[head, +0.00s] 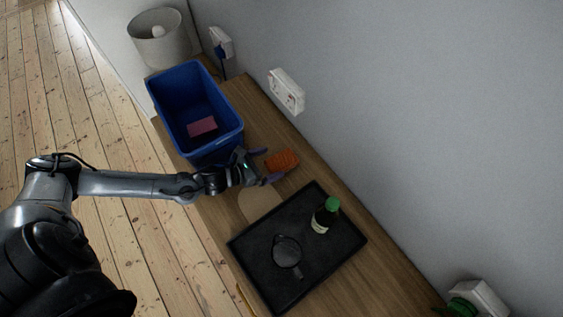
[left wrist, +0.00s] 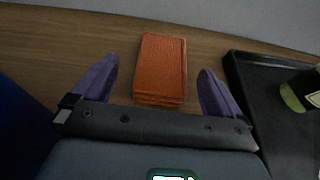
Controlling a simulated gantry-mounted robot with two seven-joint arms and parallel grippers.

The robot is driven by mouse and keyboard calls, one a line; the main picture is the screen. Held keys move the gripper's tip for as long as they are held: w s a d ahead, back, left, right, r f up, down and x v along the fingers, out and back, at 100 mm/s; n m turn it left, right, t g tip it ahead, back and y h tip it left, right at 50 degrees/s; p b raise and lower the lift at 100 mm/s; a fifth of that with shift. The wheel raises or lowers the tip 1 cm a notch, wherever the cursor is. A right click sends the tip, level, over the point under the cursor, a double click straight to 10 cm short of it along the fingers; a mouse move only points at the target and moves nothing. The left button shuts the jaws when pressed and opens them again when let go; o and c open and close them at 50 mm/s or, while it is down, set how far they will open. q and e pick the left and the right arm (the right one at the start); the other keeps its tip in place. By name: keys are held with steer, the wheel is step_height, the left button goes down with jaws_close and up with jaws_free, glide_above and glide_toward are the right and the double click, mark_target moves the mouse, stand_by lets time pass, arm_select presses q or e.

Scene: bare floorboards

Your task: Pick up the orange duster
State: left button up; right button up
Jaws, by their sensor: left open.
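The orange duster (head: 282,161) lies on the wooden counter between the blue bin and the black tray. My left gripper (head: 268,166) reaches in from the left with its jaws open, its fingertips just short of the duster. In the left wrist view the duster (left wrist: 163,68) lies ahead, between the lines of the two purple fingers of the gripper (left wrist: 157,82). The fingers are not closed on it. My right gripper is in neither view.
A blue bin (head: 233,110) with a pink block (head: 202,127) inside stands behind the gripper. A black tray (head: 258,262) holds a green-capped bottle (head: 324,216) and a dark round item (head: 286,252). A wall with a white socket (head: 286,92) runs behind the counter.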

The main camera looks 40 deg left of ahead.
mark_target(279, 162)
arm_select(q)
steer(key=shift+x, duration=2.2)
steer(key=shift+s+d+f, duration=0.2)
steer(key=shift+c, duration=0.5)
steer(key=c, duration=1)
